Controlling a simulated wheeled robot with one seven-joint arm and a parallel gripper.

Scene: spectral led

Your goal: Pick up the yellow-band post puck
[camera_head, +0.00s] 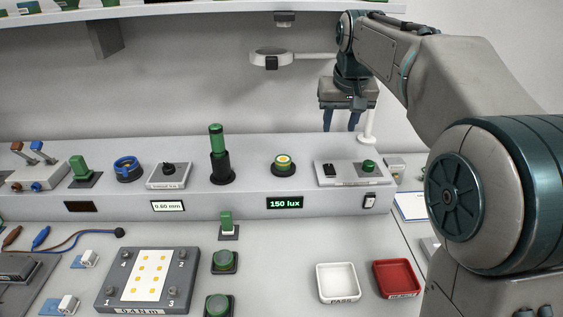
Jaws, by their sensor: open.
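My gripper (341,122) hangs above the back right of the console, to the right of the puck and higher in the picture. Its two blue fingers point down, are apart and hold nothing.
A white lamp ring (270,58) on an arm hangs above the puck. A tall green-topped post (217,155) stands left of it, and a switch box (351,173) right. White (337,270) and red (397,266) trays lie in front.

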